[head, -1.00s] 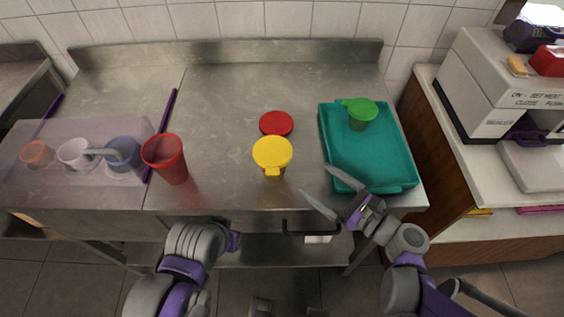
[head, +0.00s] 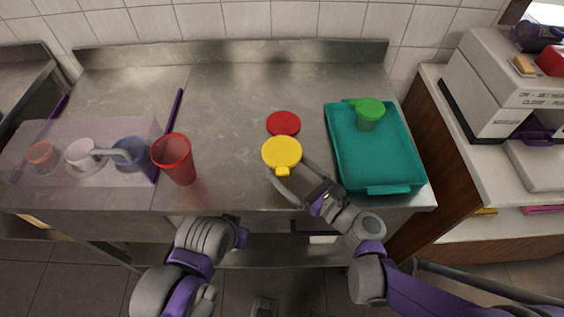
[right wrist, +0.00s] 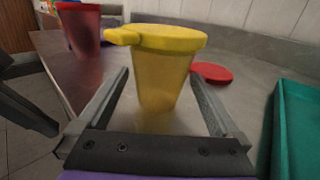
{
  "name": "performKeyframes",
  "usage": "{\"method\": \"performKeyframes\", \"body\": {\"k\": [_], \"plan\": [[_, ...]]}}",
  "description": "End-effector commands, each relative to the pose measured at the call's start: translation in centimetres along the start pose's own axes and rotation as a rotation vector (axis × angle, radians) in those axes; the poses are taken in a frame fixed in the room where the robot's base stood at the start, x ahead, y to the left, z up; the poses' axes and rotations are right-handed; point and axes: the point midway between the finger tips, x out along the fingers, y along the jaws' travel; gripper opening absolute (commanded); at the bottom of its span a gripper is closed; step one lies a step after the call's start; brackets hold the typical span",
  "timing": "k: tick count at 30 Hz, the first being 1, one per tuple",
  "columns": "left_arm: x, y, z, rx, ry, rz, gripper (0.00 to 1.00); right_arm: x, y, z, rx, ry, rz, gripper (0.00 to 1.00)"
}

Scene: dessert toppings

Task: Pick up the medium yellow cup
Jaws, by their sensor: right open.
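The medium yellow cup (head: 282,153) stands upright near the front edge of the steel table, with a yellow lid whose tab points toward me. In the right wrist view the cup (right wrist: 160,80) is see-through yellow and stands between the two fingers. My right gripper (head: 287,168) is open around the cup, one finger on each side. In the right wrist view small gaps show between the fingers (right wrist: 160,100) and the cup. My left arm is low in front of the table, and its gripper does not show.
A red lid (head: 284,123) lies just behind the cup. A tall red cup (head: 175,160) stands to the left. A teal tray (head: 378,170) with a green-lidded cup (head: 368,112) is close on the right. A clear box (head: 60,180) with several cups is far left.

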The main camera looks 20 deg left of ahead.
Motion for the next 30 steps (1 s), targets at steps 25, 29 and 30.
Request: {"method": "performKeyframes", "body": {"k": [25,29,30], "plan": [[-0.1,0.0,-0.1,0.000,0.001,0.000,0.00,2.8,0.0,0.0,0.000,0.000,0.000,0.33],[-0.1,0.0,-0.1,0.000,0.001,0.000,0.00,2.8,0.0,0.0,0.000,0.000,0.000,0.31],[-0.1,0.0,-0.1,0.000,0.001,0.000,0.00,2.8,0.0,0.0,0.000,0.000,0.000,0.31]]}}
